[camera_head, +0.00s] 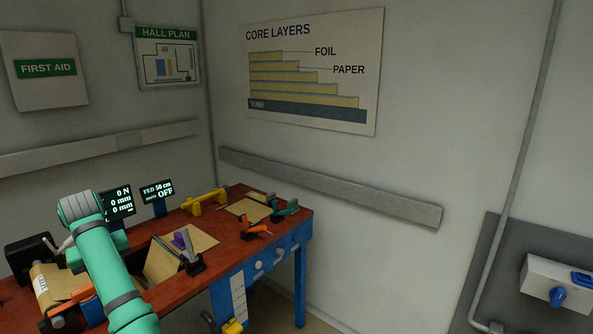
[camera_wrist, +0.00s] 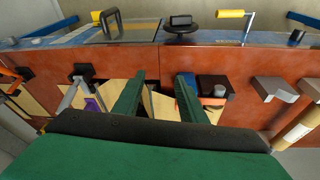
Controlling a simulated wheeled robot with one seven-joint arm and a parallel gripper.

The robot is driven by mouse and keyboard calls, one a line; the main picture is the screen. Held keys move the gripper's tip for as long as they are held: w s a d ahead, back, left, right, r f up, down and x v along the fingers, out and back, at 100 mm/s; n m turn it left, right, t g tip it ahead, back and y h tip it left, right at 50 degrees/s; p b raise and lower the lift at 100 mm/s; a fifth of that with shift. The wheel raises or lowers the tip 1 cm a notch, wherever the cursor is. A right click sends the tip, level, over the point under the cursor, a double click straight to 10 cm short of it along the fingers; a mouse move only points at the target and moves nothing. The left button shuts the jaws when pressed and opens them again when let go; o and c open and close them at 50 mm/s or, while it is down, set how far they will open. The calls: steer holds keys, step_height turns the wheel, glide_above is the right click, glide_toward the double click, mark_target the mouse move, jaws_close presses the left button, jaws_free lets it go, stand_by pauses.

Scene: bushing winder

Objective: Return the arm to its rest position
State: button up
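My arm, green with dark bands, rises from the bottom left of the head view and bends above the red-brown workbench (camera_head: 292,208). My gripper (camera_wrist: 161,80) shows in the wrist view as two green fingers standing apart, with nothing held between them. The fingers point over the bench top, where tan sheets (camera_wrist: 160,105) lie partly hidden behind them. In the head view the fingers are hidden by my arm.
Two small displays (camera_head: 118,201) stand behind my arm. Tan sheets (camera_head: 198,239), a dark clamp-like tool (camera_head: 194,263), orange tools (camera_head: 257,231) and a yellow-handled piece (camera_head: 205,201) crowd the bench. A tan roll (camera_head: 45,284) lies at left. Space right of the bench is clear.

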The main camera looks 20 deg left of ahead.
steer(key=w+d+f+m+t+y, duration=0.15)
steer(key=d+f, duration=0.35)
steer(key=f, duration=0.9)
steer(key=w+d+f+m+g+y, duration=0.1)
steer(key=w+d+f, duration=0.25)
steer(key=f, duration=1.05)
steer(key=s+d+f+m+t+y, duration=0.1)
steer(key=s+d+f+m+t, duration=0.15)
steer(key=d+f, duration=0.6)
steer(key=s+d+f+m+t+y, duration=0.15)
steer(key=s+d+f, duration=0.35)
steer(key=d, duration=0.6)
steer(key=s+d+r+m+t+h, duration=0.1)
steer(key=s+d+m+t+h, duration=0.15)
steer(key=s+d, duration=0.7)
steer(key=s+d+m+t+h, duration=0.1)
steer(key=s+d+t, duration=0.35)
steer(key=d, duration=0.85)
steer(key=s+d+r+t+h, duration=0.1)
steer(key=s+d+r+h, duration=0.1)
steer(key=s+d+r, duration=0.4)
steer(key=s+d+r+m+h, duration=0.1)
steer(key=s+d+r+h, duration=0.1)
steer(key=s+d+r, duration=0.5)
steer(key=s+r, duration=0.3)
steer(key=r, duration=0.2)
steer(key=shift+s+r+t, duration=0.3)
steer(key=shift+s+t, duration=0.05)
